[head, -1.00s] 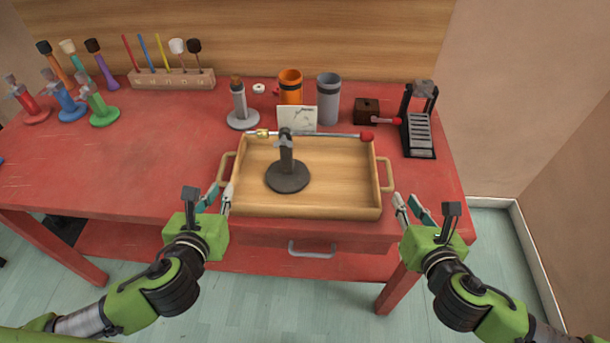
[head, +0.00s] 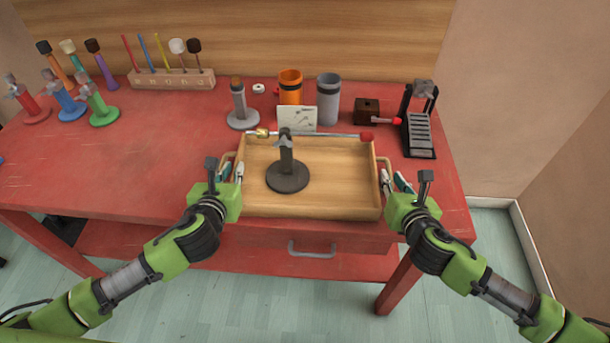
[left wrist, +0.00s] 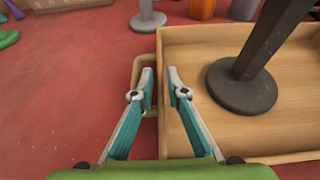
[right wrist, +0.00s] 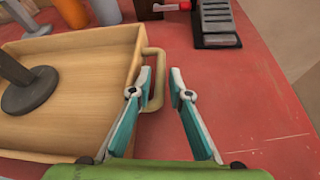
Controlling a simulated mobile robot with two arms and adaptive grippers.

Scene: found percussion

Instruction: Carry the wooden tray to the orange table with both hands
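The wooden tray (head: 330,208) rests on the red table, near its front edge. It has a loop handle on each short side. A dark stand with a round base (head: 287,176) stands in the tray. The orange table is not seen.
Behind the tray stand a grey stand (head: 241,108), a white card (head: 297,119), an orange cup (head: 290,86), a grey cup (head: 328,98), a dark wooden box (head: 366,111) and a black rack (head: 418,135). Coloured stands are at the left. The red table (head: 150,160) is clear left of the tray.

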